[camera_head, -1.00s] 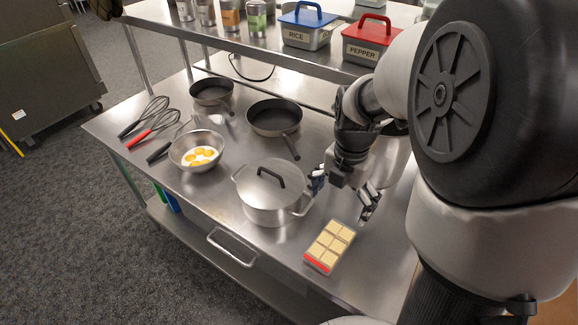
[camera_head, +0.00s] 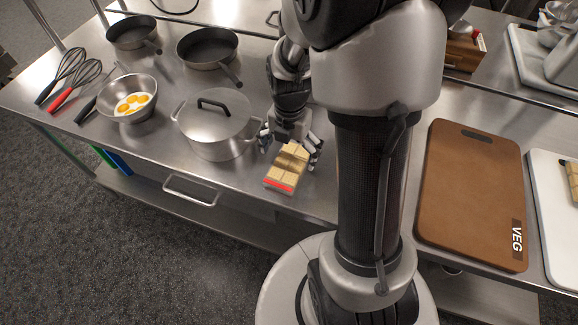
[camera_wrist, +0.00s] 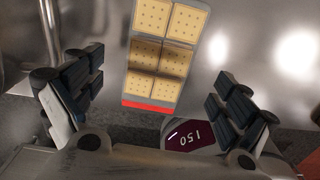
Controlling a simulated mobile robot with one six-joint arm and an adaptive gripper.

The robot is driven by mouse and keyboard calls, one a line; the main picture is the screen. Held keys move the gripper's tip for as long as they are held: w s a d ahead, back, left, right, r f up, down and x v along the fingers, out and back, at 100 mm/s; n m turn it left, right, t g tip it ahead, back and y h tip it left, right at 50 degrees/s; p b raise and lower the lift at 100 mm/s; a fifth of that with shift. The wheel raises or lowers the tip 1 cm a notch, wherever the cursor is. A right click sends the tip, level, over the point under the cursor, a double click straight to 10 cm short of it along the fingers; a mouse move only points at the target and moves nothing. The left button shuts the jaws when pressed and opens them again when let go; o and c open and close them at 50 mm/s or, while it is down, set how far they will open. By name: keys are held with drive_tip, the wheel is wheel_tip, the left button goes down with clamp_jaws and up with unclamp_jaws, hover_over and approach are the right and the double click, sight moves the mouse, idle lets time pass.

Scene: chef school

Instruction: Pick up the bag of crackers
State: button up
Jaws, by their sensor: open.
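The bag of crackers (camera_head: 287,166) lies flat on the steel counter, right of the lidded pot. It is a clear pack of pale square crackers with a red strip at its front end. My gripper (camera_head: 291,151) is over the far part of the bag, with its fingers spread to either side. In the wrist view the bag (camera_wrist: 161,56) lies between the two open fingers of my gripper (camera_wrist: 157,98), a little left of the middle. Nothing is held. I cannot tell how high the fingertips are above the counter.
The lidded steel pot (camera_head: 217,128) stands close left of my gripper. A bowl of eggs (camera_head: 128,98), two whisks (camera_head: 72,82) and two dark pans (camera_head: 207,47) are farther left and back. A brown cutting board (camera_head: 470,190) lies to the right. Bare counter surrounds the bag's front.

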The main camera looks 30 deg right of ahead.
sight(289, 163)
wheel_tip(289, 163, down, 4)
drive_tip(key=shift+a+r+b, duration=0.1)
drive_tip(key=shift+b, duration=0.6)
drive_tip(key=shift+r, duration=0.1)
drive_tip(key=shift+c, duration=0.4)
drive_tip(key=c, duration=1.1)
